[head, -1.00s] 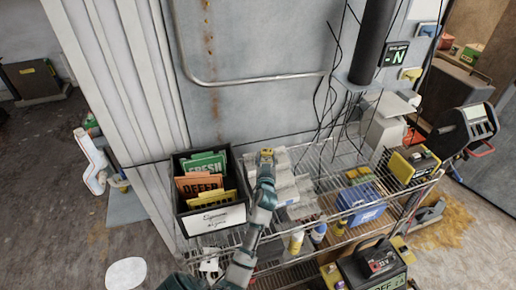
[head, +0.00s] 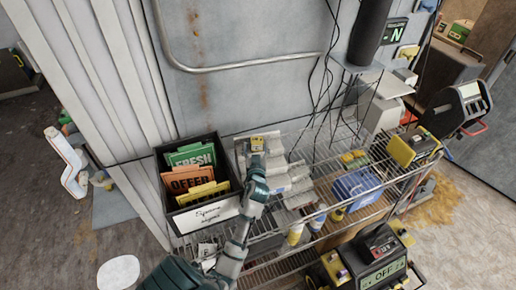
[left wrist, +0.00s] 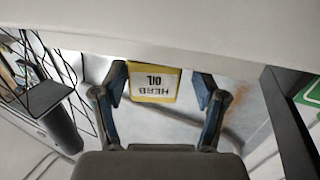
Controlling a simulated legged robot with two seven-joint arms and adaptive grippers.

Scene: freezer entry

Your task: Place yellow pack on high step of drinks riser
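The yellow pack (head: 257,143) is at the back left of the drinks riser in the head view, at its highest step. In the left wrist view the pack (left wrist: 155,85) shows a white label reading HERB OIL, upside down, between the fingers. My left gripper (left wrist: 160,90) has its fingers spread either side of the pack, with a visible gap on the right. In the head view the gripper (head: 257,160) is just in front of the pack. The pale grey stepped drinks riser (head: 290,178) stands on the wire shelf, partly behind my arm. My right gripper is not visible.
A black bin (head: 205,218) of FRESH and OFFER cards stands left of the riser. A blue basket (head: 358,190) and a yellow-black device (head: 413,148) are to the right on the wire shelf. Bottles (head: 295,234) stand in front. Dark cables hang behind.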

